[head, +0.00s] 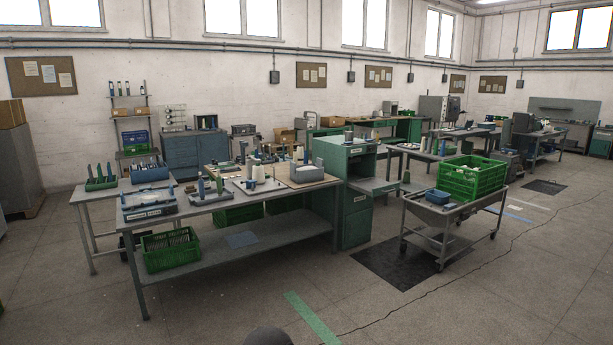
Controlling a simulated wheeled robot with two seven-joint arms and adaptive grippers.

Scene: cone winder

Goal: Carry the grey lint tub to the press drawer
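A small grey open tub (307,174), which looks like the lint tub, sits at the right end of the near workbench's top. Right behind it stands a green cabinet (357,205) with a shelf-like part sticking out to the right, which may be an open drawer (378,186). No label that I can read names either one as the press. Neither of my grippers is in view.
The near workbench (240,199) carries cones and trays, with a green crate (170,250) on its lower shelf. A wheeled metal cart (437,215) with a green crate (470,178) stands right of the cabinet. The floor in front is open, with a dark mat (400,266).

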